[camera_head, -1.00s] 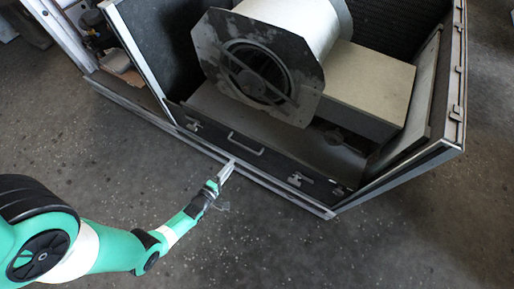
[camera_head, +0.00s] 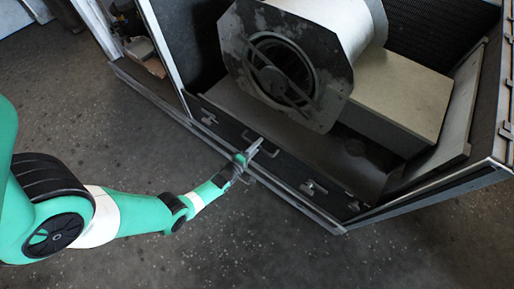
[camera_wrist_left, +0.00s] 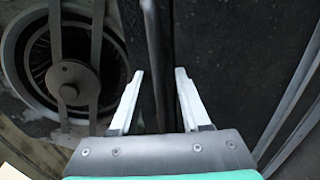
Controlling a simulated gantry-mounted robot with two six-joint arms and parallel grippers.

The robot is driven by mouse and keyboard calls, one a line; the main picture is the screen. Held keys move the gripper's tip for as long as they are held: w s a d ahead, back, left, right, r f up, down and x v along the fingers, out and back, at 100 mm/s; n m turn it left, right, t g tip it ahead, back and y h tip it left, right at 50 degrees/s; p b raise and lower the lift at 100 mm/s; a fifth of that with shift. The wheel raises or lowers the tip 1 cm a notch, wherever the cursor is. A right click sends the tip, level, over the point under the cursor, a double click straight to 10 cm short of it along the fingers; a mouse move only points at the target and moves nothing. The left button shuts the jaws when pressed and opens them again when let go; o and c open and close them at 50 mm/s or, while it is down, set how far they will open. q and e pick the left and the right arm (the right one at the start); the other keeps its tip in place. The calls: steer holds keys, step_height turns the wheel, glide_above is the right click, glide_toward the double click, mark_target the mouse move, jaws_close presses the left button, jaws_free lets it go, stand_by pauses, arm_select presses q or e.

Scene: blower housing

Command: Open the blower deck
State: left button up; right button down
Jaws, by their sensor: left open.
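The blower deck is a low dark front panel (camera_head: 283,168) of the blower housing, with a thin pale handle (camera_head: 250,137) near its middle. My left gripper (camera_head: 262,147) is open at the handle, its fingers overlapping the handle's right part in the head view. In the left wrist view the open fingers (camera_wrist_left: 158,88) stand on either side of a dark bar (camera_wrist_left: 153,45). I cannot tell whether they touch it. Latches sit on the panel to the left (camera_head: 208,118) and right (camera_head: 313,188) of the handle. My right gripper is not in view.
The blower (camera_head: 290,62), a drum with a grey octagonal plate, stands behind the panel beside a beige box (camera_head: 402,95). The housing's front bottom rail (camera_head: 225,150) runs below the panel. The speckled floor (camera_head: 300,255) in front is clear.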

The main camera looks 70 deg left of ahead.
arm_select(q)
jaws_close()
stand_by(1.4)
